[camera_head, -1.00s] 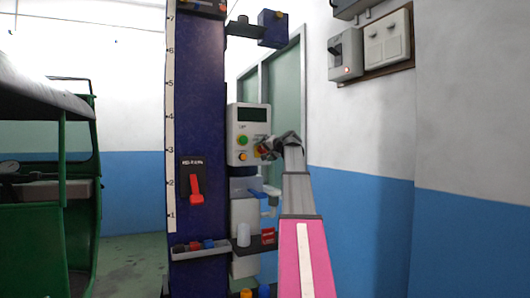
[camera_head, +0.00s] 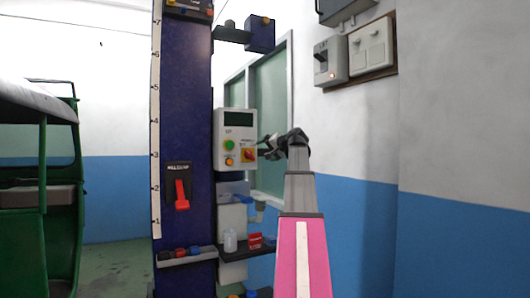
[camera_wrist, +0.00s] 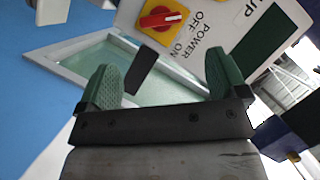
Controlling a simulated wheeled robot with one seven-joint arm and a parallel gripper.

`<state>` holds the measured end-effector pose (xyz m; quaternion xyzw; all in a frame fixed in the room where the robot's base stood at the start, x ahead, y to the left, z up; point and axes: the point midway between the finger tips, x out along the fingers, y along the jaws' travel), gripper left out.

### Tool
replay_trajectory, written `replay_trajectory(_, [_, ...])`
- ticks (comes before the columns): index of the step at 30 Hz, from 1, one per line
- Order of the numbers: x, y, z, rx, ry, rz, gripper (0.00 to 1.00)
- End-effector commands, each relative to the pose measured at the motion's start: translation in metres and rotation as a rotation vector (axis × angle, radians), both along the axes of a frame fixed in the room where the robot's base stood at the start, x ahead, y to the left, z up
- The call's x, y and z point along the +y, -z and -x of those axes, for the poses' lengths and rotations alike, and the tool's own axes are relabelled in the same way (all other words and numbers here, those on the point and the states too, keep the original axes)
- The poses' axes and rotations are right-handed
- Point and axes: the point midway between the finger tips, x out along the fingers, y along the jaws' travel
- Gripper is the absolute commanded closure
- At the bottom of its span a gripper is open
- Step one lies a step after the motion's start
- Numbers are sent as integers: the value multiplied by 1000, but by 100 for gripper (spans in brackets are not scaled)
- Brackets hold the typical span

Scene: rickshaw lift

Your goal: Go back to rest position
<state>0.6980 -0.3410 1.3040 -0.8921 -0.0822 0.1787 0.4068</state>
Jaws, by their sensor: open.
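My gripper (camera_head: 264,147) is open and empty, just right of the white control box (camera_head: 234,118) on the blue column. The box carries a dark display, a green button (camera_head: 230,145), an orange button (camera_head: 229,162) and a red knob on a yellow plate (camera_head: 249,155). In the wrist view, my gripper's two green fingers (camera_wrist: 161,72) stand apart with nothing between them. The red knob (camera_wrist: 160,18) shows beyond the fingers, clear of them, beside the words POWER, OFF and ON.
The blue column (camera_head: 187,100) bears a red lever (camera_head: 181,193) and small trays (camera_head: 187,257) of parts. A green rickshaw (camera_head: 60,200) stands at left. Grey switch boxes (camera_head: 331,62) hang on the right wall. A framed window (camera_head: 270,110) is behind my gripper.

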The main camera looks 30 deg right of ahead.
Motion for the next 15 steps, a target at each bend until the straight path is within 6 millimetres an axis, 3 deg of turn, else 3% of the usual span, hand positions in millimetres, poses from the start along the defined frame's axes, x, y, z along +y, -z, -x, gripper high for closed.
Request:
replay_trajectory(11, [0,1,0,1,1,0,8])
replay_trajectory(15, [6,20,-5,23,-4,5,8])
